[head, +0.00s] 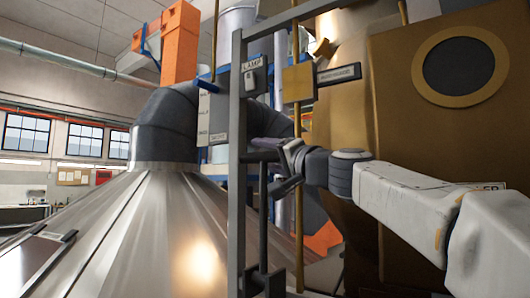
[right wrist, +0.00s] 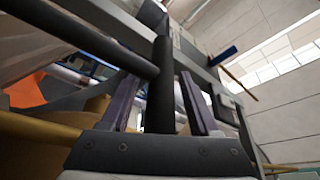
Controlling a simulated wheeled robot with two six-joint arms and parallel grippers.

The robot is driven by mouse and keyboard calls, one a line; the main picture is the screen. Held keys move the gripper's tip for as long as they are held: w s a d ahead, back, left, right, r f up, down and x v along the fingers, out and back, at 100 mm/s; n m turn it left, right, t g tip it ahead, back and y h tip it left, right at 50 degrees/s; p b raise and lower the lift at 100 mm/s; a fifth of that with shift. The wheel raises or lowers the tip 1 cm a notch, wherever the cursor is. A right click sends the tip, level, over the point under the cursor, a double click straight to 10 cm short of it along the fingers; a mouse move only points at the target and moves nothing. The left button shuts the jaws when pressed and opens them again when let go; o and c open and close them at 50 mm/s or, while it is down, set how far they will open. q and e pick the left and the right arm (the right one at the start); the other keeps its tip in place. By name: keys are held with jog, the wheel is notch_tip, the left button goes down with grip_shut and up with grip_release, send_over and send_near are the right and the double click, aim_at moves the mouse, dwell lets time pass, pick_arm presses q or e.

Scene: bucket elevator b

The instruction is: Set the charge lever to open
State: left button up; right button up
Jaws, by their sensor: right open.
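A dark upright lever (head: 263,225) stands beside the grey post in the head view, with its lower end at a dark bracket (head: 268,283) and a dark crossbar at its top. No label naming it the charge lever is readable. My right gripper (head: 283,172) is open at the lever's top, just right of the post. In the right wrist view the dark bar (right wrist: 160,90) stands between the two spread fingers of my right gripper (right wrist: 157,100), with a dark crossbar running to the upper left. I cannot tell whether a finger touches it. My left gripper is not in view.
The grey post (head: 238,150) carries a lamp switch (head: 250,82). A brass rod (head: 298,200) hangs close right of the gripper. A brass-coloured housing (head: 400,120) stands at right, near my arm. A metal cone (head: 150,225) fills the left, and an orange chute (head: 180,45) rises behind.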

jog(key=shift+c, duration=0.4)
grip_shut()
jog(key=shift+f, duration=0.1)
dwell(0.8)
